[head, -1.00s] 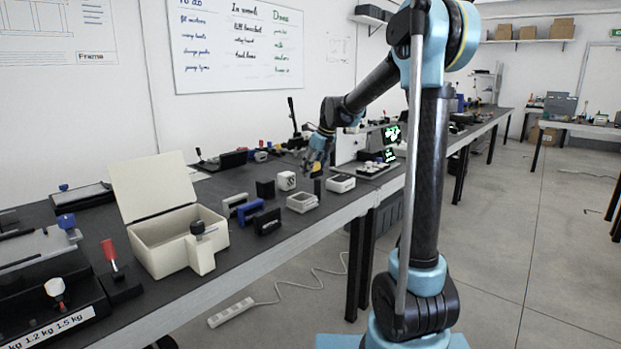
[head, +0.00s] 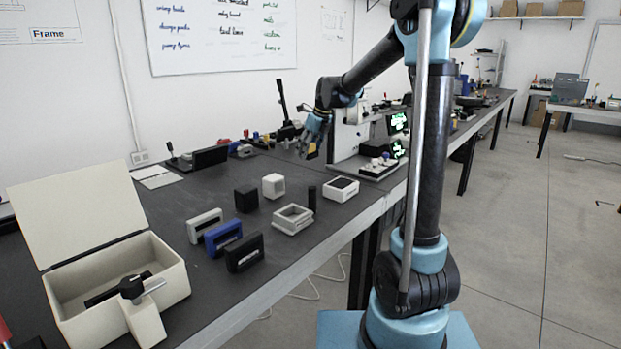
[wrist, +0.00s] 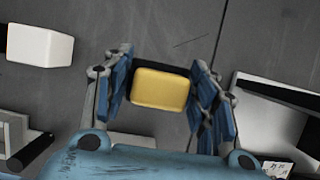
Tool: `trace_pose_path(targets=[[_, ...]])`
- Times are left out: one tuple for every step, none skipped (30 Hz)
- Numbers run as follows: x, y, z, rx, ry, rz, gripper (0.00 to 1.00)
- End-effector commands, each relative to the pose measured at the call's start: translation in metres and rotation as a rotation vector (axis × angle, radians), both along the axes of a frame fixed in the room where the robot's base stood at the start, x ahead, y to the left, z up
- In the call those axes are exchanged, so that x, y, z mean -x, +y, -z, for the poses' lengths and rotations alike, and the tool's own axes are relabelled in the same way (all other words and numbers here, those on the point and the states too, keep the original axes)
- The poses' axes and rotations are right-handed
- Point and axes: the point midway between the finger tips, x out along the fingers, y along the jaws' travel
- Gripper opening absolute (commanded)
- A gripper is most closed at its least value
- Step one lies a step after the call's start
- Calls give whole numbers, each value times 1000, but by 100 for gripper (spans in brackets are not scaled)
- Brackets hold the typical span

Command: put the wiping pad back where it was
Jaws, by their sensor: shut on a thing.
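The wiping pad looks to be the yellow block with a dark backing (wrist: 160,88) between my fingers in the wrist view. My gripper (wrist: 162,84) is shut on it, with a blue finger at each side. No spot marked for the pad can be made out.
A white cube (head: 273,186), a black block (head: 246,199), a small open frame (head: 292,219) and a white box with a dark top (head: 341,188) stand nearer on the bench (head: 330,235). An open cream box (head: 173,283) is at the front left. A white panel (head: 347,137) stands right of my gripper.

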Motion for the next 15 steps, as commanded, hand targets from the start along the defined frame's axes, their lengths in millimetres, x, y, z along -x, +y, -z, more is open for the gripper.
trace_pose_path(targets=[[0,0,7,0,0,0,30],[0,0,12,0,0,0,30],[0,0,19,0,0,1,30],[0,-1,24,0,1,2,30],[-1,-2,29,0,0,3,30],[-1,-3,35,0,0,4,30],[-2,-4,39,0,0,5,30],[-2,-4,43,0,0,6,30],[-2,-5,47,0,1,7,30],[-2,-6,49,0,0,8,30],[-2,-6,51,0,0,9,30],[-2,-7,53,0,0,9,30],[-2,-7,55,0,1,9,30],[-2,-8,57,0,1,9,30],[-3,-8,61,0,0,11,30]])
